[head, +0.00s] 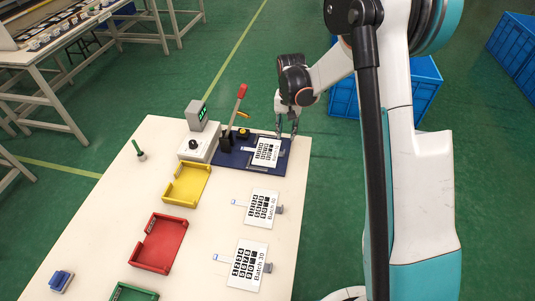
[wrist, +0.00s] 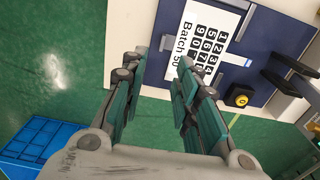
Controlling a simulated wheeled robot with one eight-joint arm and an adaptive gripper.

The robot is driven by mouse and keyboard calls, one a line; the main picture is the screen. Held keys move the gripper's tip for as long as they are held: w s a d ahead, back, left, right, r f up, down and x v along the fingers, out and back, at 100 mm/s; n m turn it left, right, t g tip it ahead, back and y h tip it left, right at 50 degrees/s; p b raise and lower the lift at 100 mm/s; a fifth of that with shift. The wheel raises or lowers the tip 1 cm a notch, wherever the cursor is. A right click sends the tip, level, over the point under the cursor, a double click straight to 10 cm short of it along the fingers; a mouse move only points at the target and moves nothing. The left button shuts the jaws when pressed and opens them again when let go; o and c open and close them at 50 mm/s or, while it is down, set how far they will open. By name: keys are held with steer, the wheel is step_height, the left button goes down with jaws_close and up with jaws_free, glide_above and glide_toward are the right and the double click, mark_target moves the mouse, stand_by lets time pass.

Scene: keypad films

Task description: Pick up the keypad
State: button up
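A white keypad (head: 267,152) with black keys lies on a dark blue fixture plate (head: 231,158) at the far end of the table; in the wrist view the keypad (wrist: 207,40) reads "Batch 50". Two more white keypads, one nearer (head: 249,264) and one in the middle (head: 261,208), lie on the table with grey tabs at their sides. My gripper (head: 287,126) is at the far right corner of the fixture plate. In the wrist view my gripper (wrist: 158,64) is open and empty, its fingertips near the edge of the keypad. I cannot tell its height above the plate.
A lever with a red knob (head: 242,91), a yellow button (wrist: 240,99) and a grey box with a green display (head: 196,115) stand by the plate. A yellow tray (head: 166,196) and a red tray (head: 143,262) lie left. Blue crates (head: 343,101) stand beyond.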

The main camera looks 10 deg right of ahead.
mark_target(285, 150)
step_height(285, 150, down, 9)
steer(key=b, duration=0.3)
steer(key=shift+f, duration=0.2)
jaws_close()
